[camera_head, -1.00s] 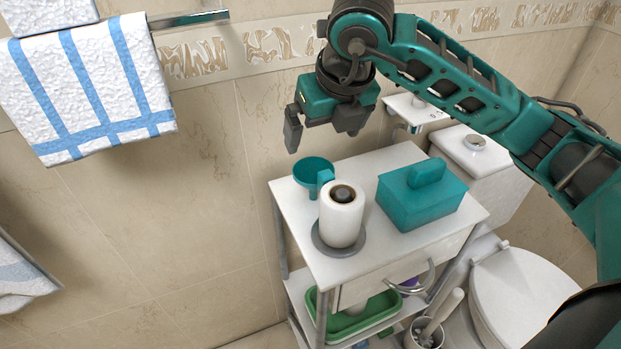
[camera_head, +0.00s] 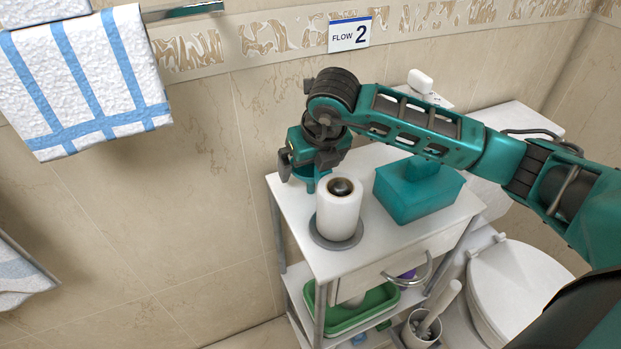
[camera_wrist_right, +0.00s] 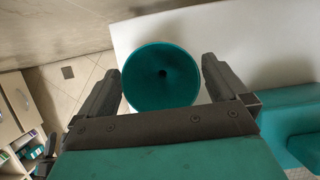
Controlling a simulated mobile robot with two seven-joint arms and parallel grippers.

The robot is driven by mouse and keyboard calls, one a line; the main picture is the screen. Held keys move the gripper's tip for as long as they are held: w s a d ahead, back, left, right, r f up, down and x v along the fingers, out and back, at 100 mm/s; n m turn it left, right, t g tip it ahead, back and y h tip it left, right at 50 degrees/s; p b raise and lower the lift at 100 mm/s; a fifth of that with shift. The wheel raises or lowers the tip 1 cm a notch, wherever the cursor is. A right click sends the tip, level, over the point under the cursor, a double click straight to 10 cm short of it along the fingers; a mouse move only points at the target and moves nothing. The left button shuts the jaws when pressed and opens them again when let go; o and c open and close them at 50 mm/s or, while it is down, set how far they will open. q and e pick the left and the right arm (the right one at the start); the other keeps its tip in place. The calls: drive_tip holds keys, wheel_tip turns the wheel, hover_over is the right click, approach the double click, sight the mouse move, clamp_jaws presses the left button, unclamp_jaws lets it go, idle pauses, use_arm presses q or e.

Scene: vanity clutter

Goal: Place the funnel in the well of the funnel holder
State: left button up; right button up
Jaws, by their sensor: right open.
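The teal funnel (camera_wrist_right: 160,77) shows in the right wrist view as a round, wide mouth with a small dark hole at its centre. It is on the white cart top near the back left corner. In the head view my right gripper (camera_head: 303,172) is over it and hides most of it. The right gripper is open, with one finger on each side of the funnel's mouth in the wrist view (camera_wrist_right: 161,68). I cannot tell whether the fingers touch it. I cannot make out the funnel holder for sure. My left gripper is not in view.
A white paper roll (camera_head: 338,212) on a grey base stands close in front of the gripper. A teal box (camera_head: 412,200) with a raised block sits to the right. A green tray (camera_head: 345,318) is on the lower shelf. The tiled wall is close behind the cart.

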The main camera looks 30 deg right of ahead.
drive_tip(key=shift+f, duration=0.1)
drive_tip(key=c, duration=0.9)
drive_tip(key=shift+c, duration=0.2)
wheel_tip(320, 180, up, 20)
drive_tip(key=p, duration=0.1)
